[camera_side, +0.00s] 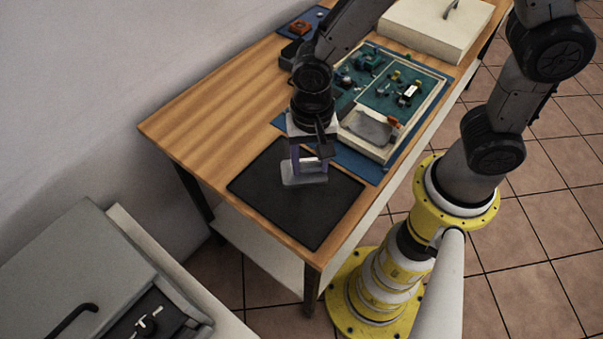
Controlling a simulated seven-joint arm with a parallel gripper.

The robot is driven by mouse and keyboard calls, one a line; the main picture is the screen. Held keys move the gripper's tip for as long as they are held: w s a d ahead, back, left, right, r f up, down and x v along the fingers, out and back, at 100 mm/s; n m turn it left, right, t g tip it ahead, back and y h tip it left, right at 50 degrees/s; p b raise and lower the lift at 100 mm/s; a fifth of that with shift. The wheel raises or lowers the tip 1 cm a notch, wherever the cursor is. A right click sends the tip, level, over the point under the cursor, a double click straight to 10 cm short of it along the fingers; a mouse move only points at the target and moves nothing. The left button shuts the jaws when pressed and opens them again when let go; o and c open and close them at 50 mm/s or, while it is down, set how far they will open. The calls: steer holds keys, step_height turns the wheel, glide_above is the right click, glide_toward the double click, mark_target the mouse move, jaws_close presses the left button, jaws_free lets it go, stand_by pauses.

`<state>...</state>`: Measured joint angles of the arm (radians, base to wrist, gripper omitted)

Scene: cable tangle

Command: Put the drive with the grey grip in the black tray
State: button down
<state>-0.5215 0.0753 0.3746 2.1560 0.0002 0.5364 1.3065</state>
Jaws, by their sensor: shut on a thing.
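My gripper (308,172) points down over the black tray (262,212) and is shut on a pale grey, flat piece. This piece appears to be the drive with the grey grip (292,177). It hangs between and below the fingers, over the back part of the tray. The fingers hide part of it, and I cannot tell whether its underside touches the tray. The black tray is flat, dark and otherwise empty, at the near end of the wooden table.
Behind the tray, a blue mat (362,170) carries a cream-framed box (440,92) with a green board, several small parts and a grey compartment (368,128). A white lidded box (435,28) stands farther back. Bare wood (200,130) lies left of the tray.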

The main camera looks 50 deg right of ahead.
mark_target(302, 177)
steer(key=shift+w+a+f, duration=0.2)
steer(key=shift+w+f, duration=0.15)
steer(key=shift+f, duration=0.1)
steer(key=shift+w+a+f, duration=0.15)
steer(key=shift+w+f, duration=0.15)
steer(key=shift+f, duration=0.15)
steer(key=shift+w+f, duration=0.1)
steer(key=shift+f, duration=1.5)
steer(key=shift+f, duration=0.15)
steer(key=shift+c, duration=1.3)
jaws_free()
